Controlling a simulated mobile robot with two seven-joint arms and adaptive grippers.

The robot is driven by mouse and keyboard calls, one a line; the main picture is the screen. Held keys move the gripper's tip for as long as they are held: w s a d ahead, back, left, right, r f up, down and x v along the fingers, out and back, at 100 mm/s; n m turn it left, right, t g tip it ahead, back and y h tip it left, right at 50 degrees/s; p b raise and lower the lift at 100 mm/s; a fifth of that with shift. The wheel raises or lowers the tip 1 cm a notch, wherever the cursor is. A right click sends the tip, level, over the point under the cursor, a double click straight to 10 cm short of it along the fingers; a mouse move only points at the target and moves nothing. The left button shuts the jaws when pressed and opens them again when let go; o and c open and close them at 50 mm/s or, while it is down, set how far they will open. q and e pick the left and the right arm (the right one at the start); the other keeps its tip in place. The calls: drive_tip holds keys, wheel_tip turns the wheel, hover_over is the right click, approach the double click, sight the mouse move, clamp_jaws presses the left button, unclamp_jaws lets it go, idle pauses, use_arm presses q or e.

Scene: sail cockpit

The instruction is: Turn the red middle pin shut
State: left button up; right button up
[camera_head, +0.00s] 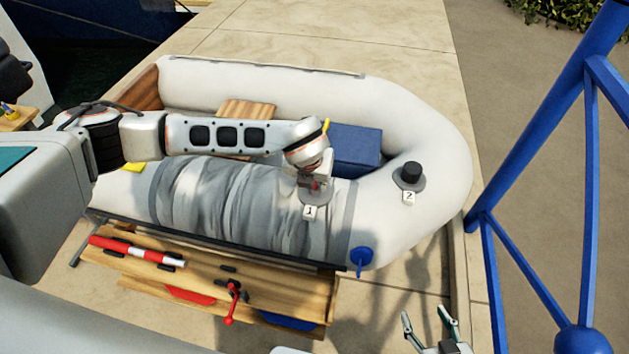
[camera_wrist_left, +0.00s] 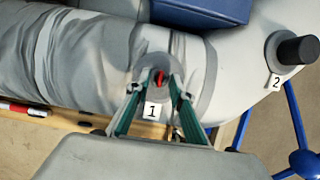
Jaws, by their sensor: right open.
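The red middle pin (camera_wrist_left: 160,77) sits in the round grey valve (camera_wrist_left: 148,66) labelled 1 on the dinghy's near tube. In the left wrist view my left gripper (camera_wrist_left: 156,86) has its two green-lined fingers on either side of the pin, with a gap between them. I cannot tell whether either fingertip touches it. In the head view my left gripper (camera_head: 315,184) reaches down over the valve and hides most of it. My right gripper (camera_head: 430,320) is open and empty over the paving at the bottom right.
Valve 2 (camera_head: 410,174) carries a black cap on the right of the dinghy (camera_head: 440,130). The near tube is wrinkled. A wooden bench (camera_head: 200,268) in front holds a red-and-white rod (camera_head: 137,251) and a red-handled part (camera_head: 233,298). A blue frame (camera_head: 545,130) stands at right.

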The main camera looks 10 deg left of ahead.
use_arm(q)
clamp_jaws()
